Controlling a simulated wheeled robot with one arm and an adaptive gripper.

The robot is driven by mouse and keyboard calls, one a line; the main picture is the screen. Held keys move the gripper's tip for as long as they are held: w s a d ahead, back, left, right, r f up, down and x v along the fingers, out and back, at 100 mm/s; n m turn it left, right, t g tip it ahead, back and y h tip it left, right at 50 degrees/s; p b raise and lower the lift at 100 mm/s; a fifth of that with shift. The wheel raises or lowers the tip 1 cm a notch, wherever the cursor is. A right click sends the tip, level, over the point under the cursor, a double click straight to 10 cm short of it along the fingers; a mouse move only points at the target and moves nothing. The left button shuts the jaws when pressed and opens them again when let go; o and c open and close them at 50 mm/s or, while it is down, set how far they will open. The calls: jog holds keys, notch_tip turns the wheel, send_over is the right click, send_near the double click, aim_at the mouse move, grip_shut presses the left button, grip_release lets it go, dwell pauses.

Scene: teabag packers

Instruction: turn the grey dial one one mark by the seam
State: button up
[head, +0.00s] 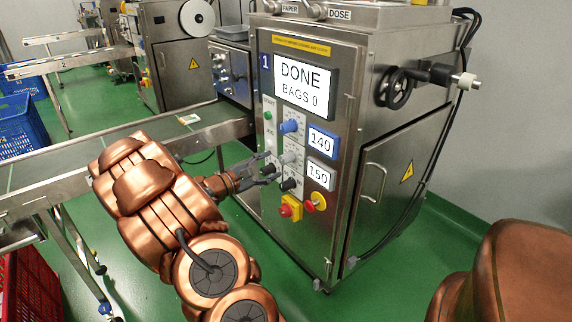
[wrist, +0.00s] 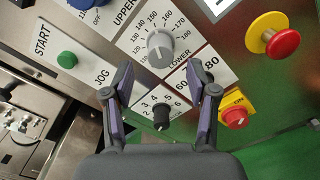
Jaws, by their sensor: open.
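The grey dial (wrist: 160,46) is on a white plate marked LOWER, with a printed scale running from about 120 to 180. It also shows in the head view (head: 289,158) on the front of machine 1. Its exact pointer setting is too small to read surely. My gripper (wrist: 162,82) is open and empty, its two fingers spread wide. In the wrist picture the fingertips lie just below the grey dial, either side of the gap between it and the black dial (wrist: 161,115). In the head view my gripper (head: 272,168) is close to the panel.
A blue dial (head: 289,126) sits above the grey one. A green START button (wrist: 67,59) is at left, a red-yellow switch (wrist: 235,116) and a red button (wrist: 284,43) at right. The screen (head: 302,87) reads DONE, BAGS 0. Displays read 140 (head: 322,141) and 150 (head: 320,175).

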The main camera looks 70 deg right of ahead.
aim_at(282, 160)
jog(key=shift+b+x, duration=0.75)
jog(key=shift+x, duration=2.55)
jog(key=shift+c, duration=0.4)
grip_shut()
